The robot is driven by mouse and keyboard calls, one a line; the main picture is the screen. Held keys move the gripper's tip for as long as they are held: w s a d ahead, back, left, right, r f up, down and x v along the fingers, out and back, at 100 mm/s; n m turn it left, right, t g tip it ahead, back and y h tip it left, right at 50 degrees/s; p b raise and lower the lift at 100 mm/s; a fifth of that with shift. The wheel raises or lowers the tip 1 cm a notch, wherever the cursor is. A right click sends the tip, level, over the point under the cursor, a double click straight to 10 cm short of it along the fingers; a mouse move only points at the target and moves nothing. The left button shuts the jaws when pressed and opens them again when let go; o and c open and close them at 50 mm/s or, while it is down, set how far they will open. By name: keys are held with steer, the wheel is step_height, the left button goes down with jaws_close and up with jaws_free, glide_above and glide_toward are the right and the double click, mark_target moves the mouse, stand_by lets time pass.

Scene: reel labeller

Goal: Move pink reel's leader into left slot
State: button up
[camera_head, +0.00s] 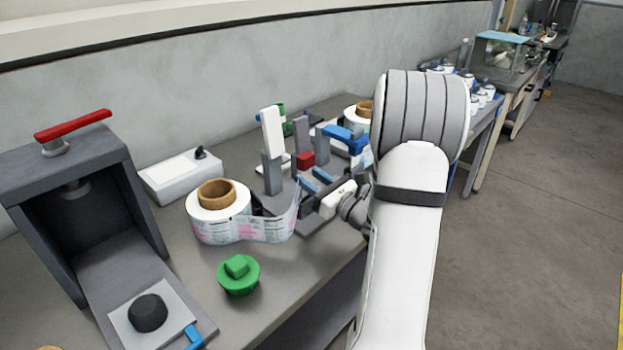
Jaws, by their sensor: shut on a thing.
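The reel with pink-marked labels (206,224) stands on the bench around a brown core (216,192). Its leader (272,228) is a printed strip that runs right from the roll and curves up toward my gripper (308,184). My gripper has blue fingertips and is shut on the free end of the leader, at the near edge of the grey labeller fixture (272,178). The exact grip on the strip is small and hard to see. I cannot make out the left slot clearly among the fixture's grey posts.
A green knob (238,274) stands in front of the reel. A dark press with a red handle (74,125) is at the left, and a white box (180,175) is behind the reel. Another white reel (357,116) is behind the fixture. Bare bench lies right of the knob.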

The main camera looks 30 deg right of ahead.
steer(key=shift+f+b, duration=1.8)
steer(key=shift+f, duration=0.55)
steer(key=o, duration=1.1)
steer(key=shift+o, duration=0.2)
steer(key=v, duration=0.7)
steer(key=shift+s+d, duration=0.1)
steer(key=shift+s, duration=0.25)
